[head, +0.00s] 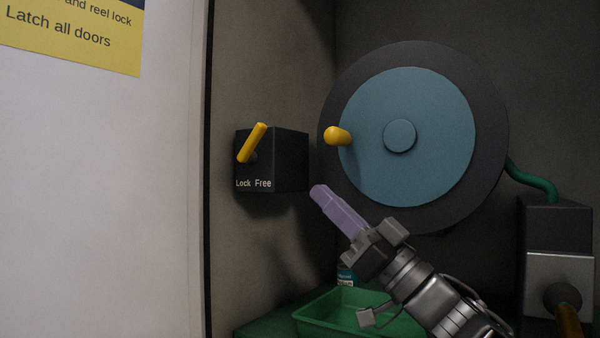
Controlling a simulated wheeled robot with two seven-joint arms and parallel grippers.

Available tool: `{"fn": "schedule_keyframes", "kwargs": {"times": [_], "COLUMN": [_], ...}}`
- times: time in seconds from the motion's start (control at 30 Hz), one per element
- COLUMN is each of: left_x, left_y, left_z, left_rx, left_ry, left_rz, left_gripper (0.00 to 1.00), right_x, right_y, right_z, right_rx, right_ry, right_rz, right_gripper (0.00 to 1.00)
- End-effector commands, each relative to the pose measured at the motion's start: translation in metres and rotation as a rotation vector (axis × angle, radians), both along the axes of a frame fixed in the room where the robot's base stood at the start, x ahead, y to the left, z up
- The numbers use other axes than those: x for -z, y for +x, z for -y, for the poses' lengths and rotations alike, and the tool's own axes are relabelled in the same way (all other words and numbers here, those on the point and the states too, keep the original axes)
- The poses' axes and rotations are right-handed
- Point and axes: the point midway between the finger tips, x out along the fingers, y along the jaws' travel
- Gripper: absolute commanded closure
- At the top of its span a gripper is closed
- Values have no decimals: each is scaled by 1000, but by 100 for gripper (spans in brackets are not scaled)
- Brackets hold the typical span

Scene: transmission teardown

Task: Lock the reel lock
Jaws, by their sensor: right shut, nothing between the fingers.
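The reel lock is a black box (280,165) on the left wall of the compartment, labelled "Lock" and "Free". Its yellow lever (253,142) tilts up and to the right, toward the "Free" side. My right gripper (320,192) comes in from the lower right. Its purple fingers are shut and empty. Their tips are just right of and below the box, apart from the lever in the picture. The reel (440,135) is a blue disc with a dark rim, with a yellow knob (336,135) on its left side. My left gripper does not show.
A green tray (315,322) sits below my right gripper, with a small teal-labelled container (346,275) behind it. A dark and silver box (558,240) with a green hose (533,178) stands at right. A white panel (100,200) with a yellow sign (70,35) fills the left.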

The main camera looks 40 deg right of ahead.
Motion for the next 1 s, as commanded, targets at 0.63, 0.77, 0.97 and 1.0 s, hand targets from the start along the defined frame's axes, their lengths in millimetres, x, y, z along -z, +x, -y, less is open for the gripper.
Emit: {"fn": "schedule_keyframes", "kwargs": {"times": [0.63, 0.77, 0.97, 1.0], "left_x": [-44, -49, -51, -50], "left_y": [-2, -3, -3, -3], "left_z": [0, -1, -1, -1], "left_rx": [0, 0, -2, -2], "left_ry": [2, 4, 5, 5], "left_rz": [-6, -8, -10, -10], "left_gripper": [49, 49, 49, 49], "right_x": [-74, -83, -87, -87], "right_y": [81, 92, 99, 100], "right_z": [-24, -28, -30, -30], "right_rx": [-1, -1, -1, 0], "right_ry": [0, 0, 0, 0], "right_rz": [-1, 0, 0, 0], "right_gripper": [100, 100, 100, 100]}}
